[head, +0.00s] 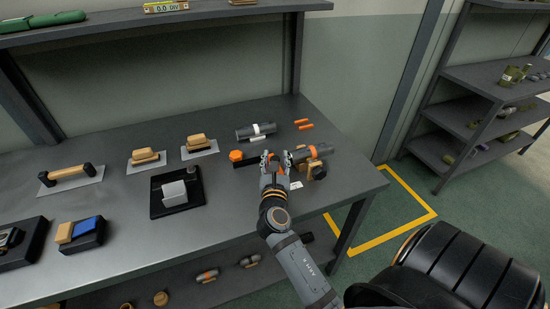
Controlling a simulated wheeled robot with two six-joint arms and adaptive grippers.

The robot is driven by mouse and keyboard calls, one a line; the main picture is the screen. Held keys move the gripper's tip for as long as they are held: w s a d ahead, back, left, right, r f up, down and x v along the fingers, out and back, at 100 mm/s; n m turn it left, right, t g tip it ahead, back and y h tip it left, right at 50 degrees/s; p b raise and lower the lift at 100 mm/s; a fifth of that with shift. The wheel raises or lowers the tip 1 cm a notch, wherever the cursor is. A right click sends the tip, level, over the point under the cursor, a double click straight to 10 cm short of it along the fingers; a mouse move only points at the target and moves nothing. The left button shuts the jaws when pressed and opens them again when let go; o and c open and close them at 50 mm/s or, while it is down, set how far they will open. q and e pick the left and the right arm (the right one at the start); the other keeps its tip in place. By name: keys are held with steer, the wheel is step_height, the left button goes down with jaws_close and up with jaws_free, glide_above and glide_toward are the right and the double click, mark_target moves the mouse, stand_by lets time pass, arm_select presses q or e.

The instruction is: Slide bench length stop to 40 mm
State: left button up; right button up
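The bench length stop appears to be the dark bar fixture on the right part of the bench. Its left end (236,156) has an orange-topped black block, and a dark rail (250,160) runs right from there. At its right is a grey cylinder (322,150) with an orange band and tan knobs (318,171). My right gripper (275,158) is over the middle of this fixture, with its fingers at the rail. The gripper hides the part between the fingers, so contact and grip are unclear. Any scale marks are too small to read. My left gripper is out of view.
A dark grey cylinder (256,132) with a white band and two orange sticks (304,125) lie behind the fixture. A black tray (164,205) with a grey block is left. A shelf (160,18) overhangs the back; the right bench edge is close.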

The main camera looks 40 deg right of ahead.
mark_target(276, 158)
steer(key=shift+r, duration=5)
